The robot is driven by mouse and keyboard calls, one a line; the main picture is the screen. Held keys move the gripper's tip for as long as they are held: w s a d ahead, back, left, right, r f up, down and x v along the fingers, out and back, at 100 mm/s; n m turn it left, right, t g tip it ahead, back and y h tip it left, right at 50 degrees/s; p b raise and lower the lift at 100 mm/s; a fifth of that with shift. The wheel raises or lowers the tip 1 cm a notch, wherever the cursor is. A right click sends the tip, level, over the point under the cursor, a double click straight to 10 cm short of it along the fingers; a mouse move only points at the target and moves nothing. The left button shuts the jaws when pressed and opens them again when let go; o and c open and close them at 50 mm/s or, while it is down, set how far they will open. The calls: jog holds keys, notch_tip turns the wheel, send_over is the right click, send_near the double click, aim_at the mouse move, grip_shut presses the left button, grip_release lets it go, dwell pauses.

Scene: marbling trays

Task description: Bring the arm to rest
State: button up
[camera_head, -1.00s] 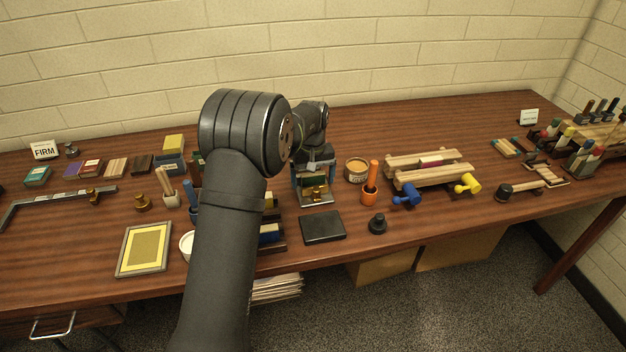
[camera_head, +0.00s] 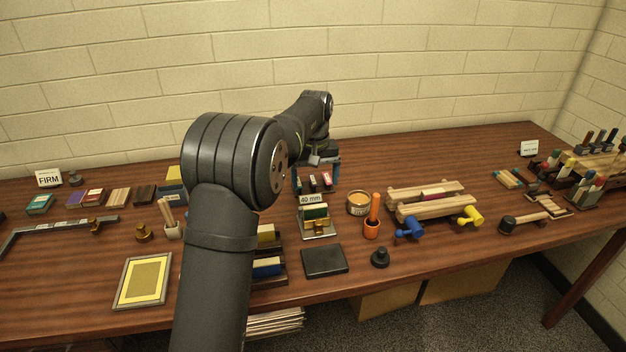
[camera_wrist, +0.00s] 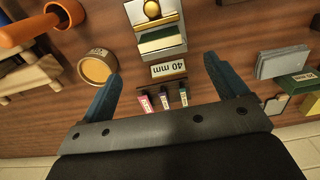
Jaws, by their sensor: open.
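My gripper (camera_head: 317,176) is open and empty above the table (camera_head: 440,265), toward its back edge. Under and between the fingers are a few small coloured pieces in a dark holder (camera_wrist: 165,97) and a "40 mm" label (camera_wrist: 168,69). The label also shows in the head view (camera_head: 311,199), on a stand with a green block and a brass knob (camera_head: 318,224). My forearm hides part of the table left of the stand.
A round tin (camera_head: 358,204) and an orange cup with an orange-handled tool (camera_head: 372,228) stand right of the stand. A dark flat block (camera_head: 324,262) lies in front. The brick wall (camera_head: 400,70) rises close behind.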

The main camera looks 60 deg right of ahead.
aim_at(315, 206)
jog(key=shift+f, duration=0.1)
notch_tip(315, 206, down, 12)
jog(key=shift+r, duration=2.3)
